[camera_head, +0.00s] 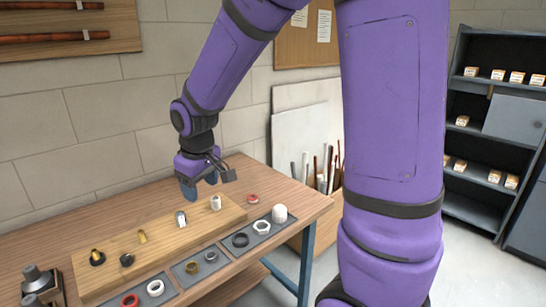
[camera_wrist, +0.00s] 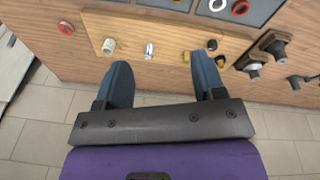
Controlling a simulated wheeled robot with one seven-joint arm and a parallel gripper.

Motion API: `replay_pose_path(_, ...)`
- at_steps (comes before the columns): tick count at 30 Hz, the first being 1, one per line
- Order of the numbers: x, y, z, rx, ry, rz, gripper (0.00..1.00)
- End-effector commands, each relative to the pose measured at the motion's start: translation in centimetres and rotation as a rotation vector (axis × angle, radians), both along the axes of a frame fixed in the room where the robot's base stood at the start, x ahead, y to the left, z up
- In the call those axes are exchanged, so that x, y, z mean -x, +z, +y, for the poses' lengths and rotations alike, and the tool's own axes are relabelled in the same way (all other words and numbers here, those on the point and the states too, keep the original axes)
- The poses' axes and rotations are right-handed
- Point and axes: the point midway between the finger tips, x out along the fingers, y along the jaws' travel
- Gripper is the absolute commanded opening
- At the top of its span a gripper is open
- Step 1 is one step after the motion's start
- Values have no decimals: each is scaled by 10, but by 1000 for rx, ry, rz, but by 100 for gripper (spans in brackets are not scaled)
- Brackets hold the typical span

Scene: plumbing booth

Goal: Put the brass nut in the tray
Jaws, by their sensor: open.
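My gripper (camera_head: 201,189) hangs above the back of the wooden board, fingers pointing down, open and empty. In the wrist view its two blue fingers (camera_wrist: 158,60) are wide apart, with nothing between them. A brass-coloured ring (camera_head: 191,268), which looks like the brass nut, lies on the middle dark grey tray (camera_head: 204,271). Two brass pieces also stand on the board: one (camera_head: 142,237) near its middle and one (camera_head: 96,254) on a black base at the left. They also show in the wrist view, one (camera_wrist: 186,56) by the right fingertip.
The board (camera_head: 190,240) also carries a chrome fitting (camera_head: 181,219), a white fitting (camera_head: 216,203) and a black piece (camera_head: 126,260). A red ring (camera_head: 252,198) lies right of it. More trays with rings line the front. Dark tools (camera_head: 38,281) stand at the left.

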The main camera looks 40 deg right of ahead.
Motion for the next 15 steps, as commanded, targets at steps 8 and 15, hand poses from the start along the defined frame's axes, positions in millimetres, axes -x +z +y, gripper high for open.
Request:
replay_pose_path(8, 65, 72, -15, -23, -107, -105, 63)
replay_pose_path(15, 128, 112, -24, -61, -196, -186, 63)
